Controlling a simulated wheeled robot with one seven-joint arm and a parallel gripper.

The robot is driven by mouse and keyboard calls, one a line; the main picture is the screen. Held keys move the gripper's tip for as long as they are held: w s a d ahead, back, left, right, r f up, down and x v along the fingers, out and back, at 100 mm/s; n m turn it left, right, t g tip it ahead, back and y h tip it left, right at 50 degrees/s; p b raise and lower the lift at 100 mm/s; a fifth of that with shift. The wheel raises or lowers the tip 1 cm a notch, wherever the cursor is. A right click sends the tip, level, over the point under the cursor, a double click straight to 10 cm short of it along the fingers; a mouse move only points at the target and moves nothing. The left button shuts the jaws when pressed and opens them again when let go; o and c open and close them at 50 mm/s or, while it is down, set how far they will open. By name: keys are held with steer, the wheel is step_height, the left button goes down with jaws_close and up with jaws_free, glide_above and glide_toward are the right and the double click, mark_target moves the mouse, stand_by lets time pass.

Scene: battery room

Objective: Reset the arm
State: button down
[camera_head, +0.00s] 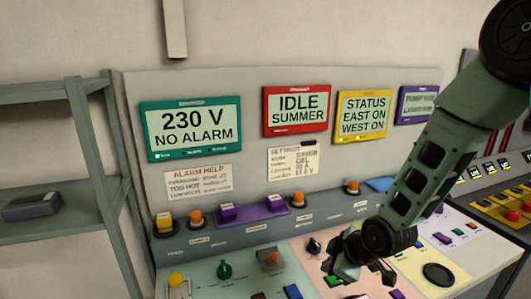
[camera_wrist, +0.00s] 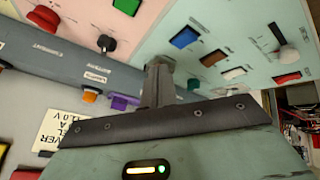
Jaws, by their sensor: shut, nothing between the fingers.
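My arm reaches in from the upper right of the head view, with my gripper (camera_head: 343,268) in front of the control desk. The gripper is shut and empty, above the pink part of the desk top. In the wrist view the shut fingers (camera_wrist: 160,75) point away over the panel, beside the grey ledge. The control desk (camera_head: 222,239) carries coloured switches, buttons and knobs. Part of the desk is hidden behind my gripper and forearm.
A teal display (camera_head: 190,128) reads 230 V, no alarm. A red display (camera_head: 296,109) reads idle, summer. Grey shelves (camera_head: 75,130) stand at left with a dark box (camera_head: 32,206). A green knob (camera_head: 224,270) rises from the desk.

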steer(key=s+r+m+g+h+b, duration=0.1)
steer(key=s+r, duration=0.2)
steer(key=s, duration=0.6)
steer(key=s+a+r+m+g+h+b, duration=0.1)
steer(key=s+r+m+g, duration=0.1)
steer(key=s, duration=0.7)
steer(key=s+a+r+m+g+h+b, duration=0.1)
steer(key=s+r+m+g, duration=0.1)
steer(key=s+r, duration=0.3)
steer(key=s, duration=0.3)
steer(key=shift+s+b, duration=0.4)
